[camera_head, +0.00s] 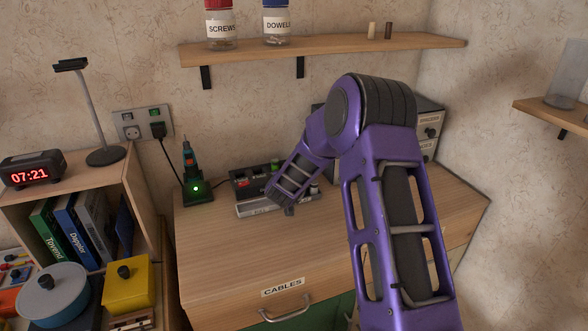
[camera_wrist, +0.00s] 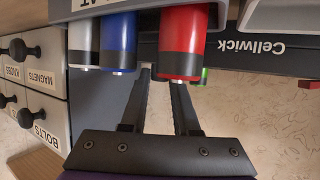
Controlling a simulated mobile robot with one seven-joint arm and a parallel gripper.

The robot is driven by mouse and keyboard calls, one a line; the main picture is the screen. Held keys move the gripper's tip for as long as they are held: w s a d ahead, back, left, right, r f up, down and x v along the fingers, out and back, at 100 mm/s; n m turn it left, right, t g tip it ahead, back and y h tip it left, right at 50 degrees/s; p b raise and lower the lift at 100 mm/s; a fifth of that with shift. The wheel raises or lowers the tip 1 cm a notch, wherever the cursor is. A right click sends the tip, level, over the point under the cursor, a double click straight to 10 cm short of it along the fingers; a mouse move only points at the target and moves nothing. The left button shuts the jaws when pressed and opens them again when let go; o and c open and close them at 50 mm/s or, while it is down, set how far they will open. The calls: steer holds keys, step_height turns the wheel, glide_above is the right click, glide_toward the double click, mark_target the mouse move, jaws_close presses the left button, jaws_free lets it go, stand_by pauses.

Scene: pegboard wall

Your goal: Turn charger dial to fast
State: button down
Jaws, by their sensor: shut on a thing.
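The dark charger (camera_head: 241,188) stands on the wooden desk in the head view, with red and green parts on top. In the wrist view its dark edge (camera_wrist: 228,50) shows upside down, lettered "Cellwick". My gripper (camera_wrist: 160,76) reaches to the charger and is shut with a gap between its fingers. Its tips pass behind a blue cell (camera_wrist: 118,40) and a red cell (camera_wrist: 180,45). What it holds is hidden, apparently the charger dial. The dial's mark and setting cannot be seen. In the head view my arm covers the charger's right part.
A pale labelled tray (camera_head: 258,209) lies along the charger's front, and its cells stand close to my fingers. A green-lit tool dock (camera_head: 197,190) stands left. A small grey drawer cabinet (camera_head: 428,125) is at the back right. A shelf (camera_head: 330,47) hangs above. The desk front is clear.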

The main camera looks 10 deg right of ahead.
steer(key=m+h+p, duration=0.1)
steer(key=h, duration=0.1)
steer(key=m+g+h+p, duration=0.1)
steer(key=shift+w+a+r+m+p, duration=0.15)
steer(key=shift+a+r+m+p, duration=0.15)
steer(key=shift+a+p, duration=0.1)
steer(key=m+g+h, duration=0.1)
steer(key=m+g+h+p, duration=0.1)
steer(key=shift+w+a+f+m, duration=0.1)
steer(key=shift+w+f+m, duration=0.1)
steer(key=shift+m, duration=0.2)
steer(key=m+g+h, duration=0.2)
steer(key=m, duration=0.1)
steer(key=shift+w+a+f+g+h+b, duration=0.1)
steer(key=shift+a+f+g+h+b, duration=0.1)
steer(key=shift+g+h+b, duration=0.15)
steer(key=shift+w+m+g+h+b, duration=0.1)
steer(key=shift+m+g+h+b, duration=0.3)
steer(key=shift+m+g, duration=0.7)
steer(key=shift+g, duration=0.15)
steer(key=shift+d, duration=0.1)
steer(key=c, duration=0.7)
jaws_free()
steer(key=shift+o, duration=0.2)
steer(key=shift+r, duration=0.1)
